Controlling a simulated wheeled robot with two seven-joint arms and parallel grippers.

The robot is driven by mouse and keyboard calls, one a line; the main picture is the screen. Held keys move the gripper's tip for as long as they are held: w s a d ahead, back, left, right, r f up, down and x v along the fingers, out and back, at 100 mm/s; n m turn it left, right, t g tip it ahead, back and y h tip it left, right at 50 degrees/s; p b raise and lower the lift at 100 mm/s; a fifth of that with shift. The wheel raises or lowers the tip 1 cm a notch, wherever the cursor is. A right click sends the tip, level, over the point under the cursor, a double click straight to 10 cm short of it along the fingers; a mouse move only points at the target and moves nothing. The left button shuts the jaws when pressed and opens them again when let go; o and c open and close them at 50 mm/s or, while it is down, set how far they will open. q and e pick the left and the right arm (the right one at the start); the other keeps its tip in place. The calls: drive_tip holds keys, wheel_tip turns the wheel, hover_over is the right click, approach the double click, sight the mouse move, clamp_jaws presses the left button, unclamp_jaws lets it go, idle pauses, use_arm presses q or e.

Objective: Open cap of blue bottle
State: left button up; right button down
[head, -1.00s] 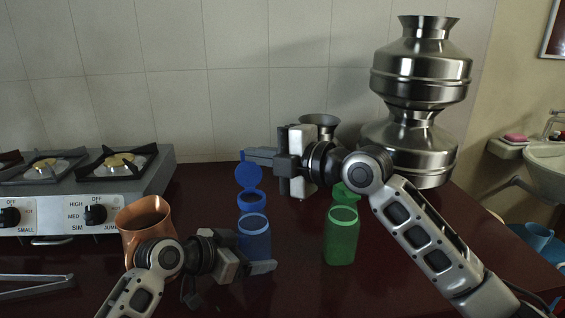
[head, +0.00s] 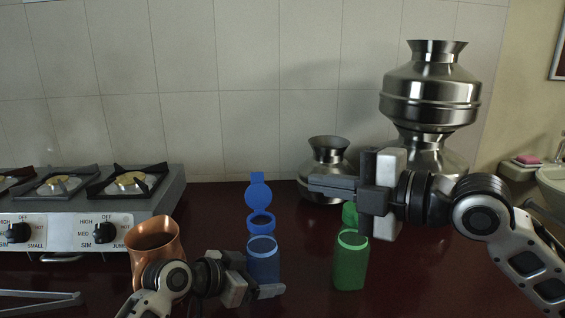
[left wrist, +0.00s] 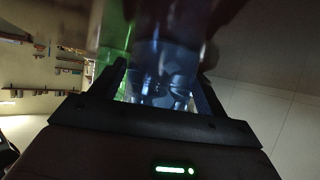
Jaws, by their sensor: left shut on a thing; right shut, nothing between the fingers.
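The blue bottle (head: 263,258) stands upright on the dark red table. Its blue cap (head: 258,195) is flipped up and stands open above the bottle's neck. My left gripper (head: 268,289) is shut on the blue bottle's lower body; the bottle also shows between the fingers in the left wrist view (left wrist: 165,70). My right gripper (head: 335,187) is shut and empty, in the air right of the cap and above the green bottle, apart from the blue cap.
A green bottle (head: 350,262) with a raised green cap stands right of the blue one, partly behind my right gripper. A copper pot (head: 158,240) is at the left, near the gas stove (head: 100,205). Steel pots (head: 430,95) stand at the back right.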

use_arm(q)
drive_tip(key=o, duration=0.8)
drive_tip(key=shift+o, duration=0.2)
